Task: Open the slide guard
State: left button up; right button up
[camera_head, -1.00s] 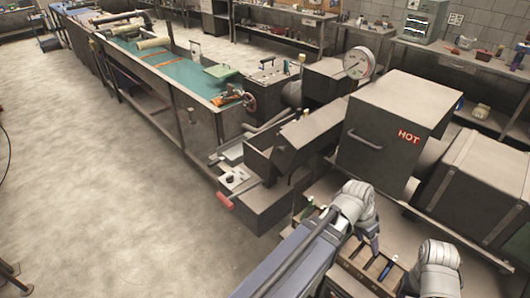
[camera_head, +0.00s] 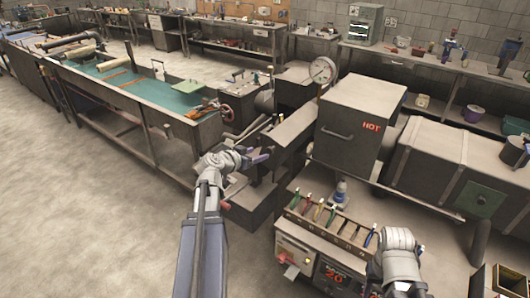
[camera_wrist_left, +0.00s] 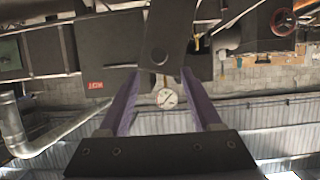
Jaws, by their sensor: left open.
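A dark sloped metal cover (camera_head: 293,130) stands on the machine between the gauge and the box marked HOT; I cannot tell for certain whether it is the slide guard. My left gripper (camera_head: 257,157) is at its lower left end, open. In the left wrist view, the two purple fingers (camera_wrist_left: 160,98) are spread apart, and a dark plate with a round hole (camera_wrist_left: 158,56) shows beyond and between them. I cannot tell whether they touch. My right wrist (camera_head: 395,250) is at the lower right; its fingers are not clear.
The dark HOT box (camera_head: 360,125) with a front handle stands right of the cover, and a round gauge (camera_head: 322,70) behind it. A tool rack (camera_head: 325,225) with several coloured handles is in front. A long green-topped table (camera_head: 135,85) is at left. The floor at left is clear.

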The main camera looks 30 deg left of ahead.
aim_at(269, 150)
pick_arm(q)
jog(key=b+x, duration=0.2)
jog(key=x, duration=0.5)
jog(key=shift+w+f+b, duration=0.1)
jog(key=shift+f+b, duration=0.1)
jog(key=shift+b, duration=0.2)
jog(key=shift+w, duration=0.25)
grip_shut()
dwell(0.8)
